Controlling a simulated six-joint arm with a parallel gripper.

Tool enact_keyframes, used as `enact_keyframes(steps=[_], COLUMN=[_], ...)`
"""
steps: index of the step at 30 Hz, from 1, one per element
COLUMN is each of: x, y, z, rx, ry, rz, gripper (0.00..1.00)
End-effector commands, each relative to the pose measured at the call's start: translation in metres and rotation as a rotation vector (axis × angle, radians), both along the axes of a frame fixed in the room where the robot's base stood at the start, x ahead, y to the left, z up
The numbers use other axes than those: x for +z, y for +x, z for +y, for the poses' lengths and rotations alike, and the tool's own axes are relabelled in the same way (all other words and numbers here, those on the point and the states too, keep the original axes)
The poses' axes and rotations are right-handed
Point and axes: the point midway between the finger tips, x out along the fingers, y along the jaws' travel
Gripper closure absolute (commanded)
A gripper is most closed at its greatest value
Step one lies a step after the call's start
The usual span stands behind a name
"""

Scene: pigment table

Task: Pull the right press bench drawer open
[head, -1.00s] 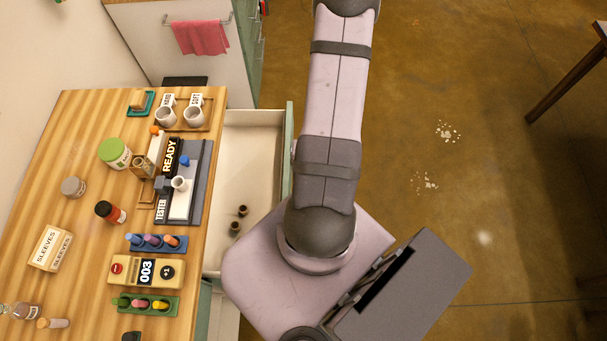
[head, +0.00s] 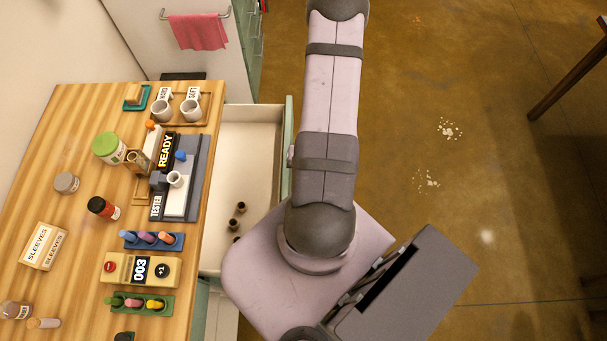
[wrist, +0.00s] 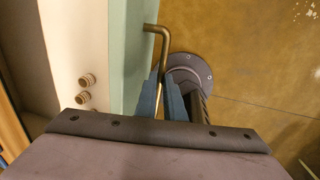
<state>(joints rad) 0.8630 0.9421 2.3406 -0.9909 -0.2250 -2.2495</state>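A press bench drawer (head: 258,140) with a pale inside and a green front (head: 287,150) stands well out from under the wooden bench top. Several small brown cylinders (head: 241,208) lie in it. In the wrist view the drawer's green front (wrist: 128,50) runs upright, with a brass bar handle (wrist: 164,45) on its outer side. My gripper (wrist: 161,90) has its two blue-grey fingers on either side of the handle, close against it, and looks shut on it. In the head view my arm hides the gripper, the handle and the drawer's near front corner.
The wooden bench top (head: 80,150) holds a tester (head: 184,190), a counter box (head: 140,269), pigment racks, cups and jars. A pink towel (head: 198,31) hangs on a rail behind. The floor (head: 430,100) to the right of the drawer is open, with pale flecks on it.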

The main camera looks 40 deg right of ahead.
Motion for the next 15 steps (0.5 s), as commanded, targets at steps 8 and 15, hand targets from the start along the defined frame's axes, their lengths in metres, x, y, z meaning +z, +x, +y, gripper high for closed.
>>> enact_keyframes(steps=[8, 15], x=[0.001, 0.002], y=[-0.002, -0.026], z=[-0.003, -0.028], rx=[-0.001, -0.008], ry=[0.000, -0.001], rz=[0.000, 0.002], gripper=[1.00, 1.00])
